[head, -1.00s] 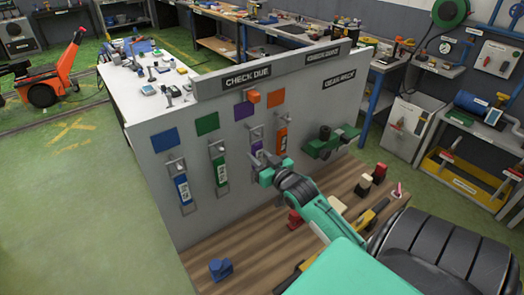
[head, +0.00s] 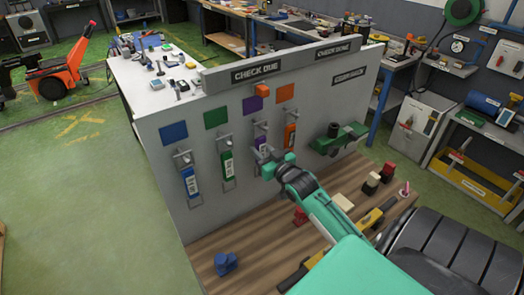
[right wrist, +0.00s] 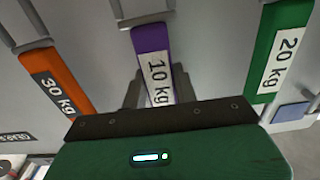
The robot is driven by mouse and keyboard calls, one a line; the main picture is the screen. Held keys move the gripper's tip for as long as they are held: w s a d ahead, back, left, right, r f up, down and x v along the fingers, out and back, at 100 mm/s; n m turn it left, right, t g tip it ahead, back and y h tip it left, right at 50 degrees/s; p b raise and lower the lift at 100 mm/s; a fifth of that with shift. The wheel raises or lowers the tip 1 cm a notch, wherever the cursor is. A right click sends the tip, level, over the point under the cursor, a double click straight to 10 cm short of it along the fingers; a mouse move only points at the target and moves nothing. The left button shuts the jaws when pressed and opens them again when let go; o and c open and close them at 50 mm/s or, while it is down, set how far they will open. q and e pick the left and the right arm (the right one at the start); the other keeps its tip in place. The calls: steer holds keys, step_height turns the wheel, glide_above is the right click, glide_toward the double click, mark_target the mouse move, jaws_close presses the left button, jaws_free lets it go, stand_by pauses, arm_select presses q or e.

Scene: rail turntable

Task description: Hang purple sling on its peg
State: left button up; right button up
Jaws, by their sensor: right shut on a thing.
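The purple sling (head: 262,143) is at the third peg place on the grey board, below the purple square (head: 252,105). It carries a "10 kg" label, and its purple end (right wrist: 149,39) shows in the right wrist view beside a metal bar. My right gripper (head: 266,162) is at the sling's lower part and shut on it. In the right wrist view, the dark fingers lie on both sides of the sling. The gripper hides part of the sling, and I cannot tell whether its loop is around the peg. My left gripper is not in view.
The blue sling (head: 190,181) and green sling (head: 227,164) hang to the left, the orange sling (head: 290,136) close on the right. A green bracket (head: 338,140) juts out farther right. A wooden bench top (head: 250,240) below holds a blue object (head: 226,263) and several others.

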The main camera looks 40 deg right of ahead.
steer(key=o, duration=1)
steer(key=shift+o, duration=0.2)
steer(key=shift+s, duration=0.3)
steer(key=s+a+b, duration=0.1)
steer(key=s+b, duration=0.3)
steer(key=s, duration=0.9)
steer(key=shift+a+b, duration=0.25)
steer(key=shift+b, duration=0.1)
steer(key=shift+s, duration=0.1)
